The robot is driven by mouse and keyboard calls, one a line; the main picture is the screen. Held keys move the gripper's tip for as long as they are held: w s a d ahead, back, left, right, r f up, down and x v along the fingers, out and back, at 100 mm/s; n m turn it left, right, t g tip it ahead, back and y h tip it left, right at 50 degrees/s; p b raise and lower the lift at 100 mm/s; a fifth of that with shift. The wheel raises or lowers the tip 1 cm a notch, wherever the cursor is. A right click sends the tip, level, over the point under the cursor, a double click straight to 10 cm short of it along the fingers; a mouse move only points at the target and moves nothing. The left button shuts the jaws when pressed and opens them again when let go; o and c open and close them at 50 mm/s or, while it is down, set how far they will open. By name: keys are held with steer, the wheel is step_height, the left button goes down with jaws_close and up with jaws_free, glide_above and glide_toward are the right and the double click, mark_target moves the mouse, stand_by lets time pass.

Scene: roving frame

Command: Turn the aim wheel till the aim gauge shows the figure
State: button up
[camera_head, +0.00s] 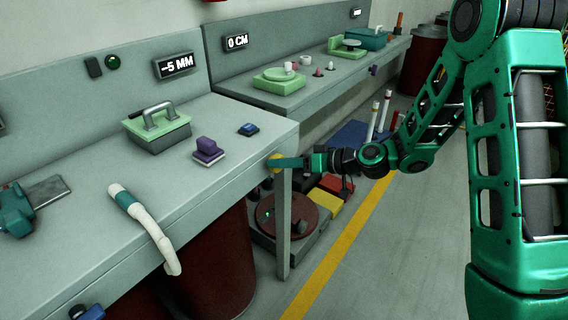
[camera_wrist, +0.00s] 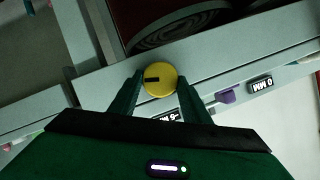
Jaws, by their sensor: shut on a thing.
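The yellow wheel (camera_head: 273,161) is a small round knob on the front edge of the near bench, by its right corner. In the wrist view the wheel (camera_wrist: 160,80) shows a dark mark on the left of its face. My gripper (camera_head: 281,162) is shut on the wheel, and its fingers (camera_wrist: 159,88) press on two opposite sides. A gauge (camera_head: 178,65) on the near bench's back panel reads -5 MM. I cannot tell from any label which is the aim gauge.
The near bench (camera_head: 95,190) carries a green block with a grey handle (camera_head: 157,127), a purple block (camera_head: 208,151) and a white-and-teal tube (camera_head: 145,222) over its edge. A round reddish turntable (camera_head: 287,219) sits below. Floor right of the yellow line (camera_head: 340,257) is clear.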

steer(key=shift+w+d+f+m+g+y, duration=0.2)
steer(key=shift+m+y, duration=0.35)
steer(key=shift+m, duration=0.5)
steer(key=shift+w+d+f+m+g+y, duration=0.1)
steer(key=shift+m+g+y, duration=0.35)
steer(key=shift+m, duration=0.55)
steer(key=shift+w+d+f+m+g+y, duration=0.15)
steer(key=shift+m+y, duration=0.45)
steer(key=shift+m, duration=0.45)
steer(key=o, duration=1)
steer(key=shift+o, duration=0.2)
steer(key=shift+s+a+r, duration=0.1)
steer(key=shift+a, duration=0.05)
steer(key=v, duration=1)
steer(key=shift+d, duration=0.4)
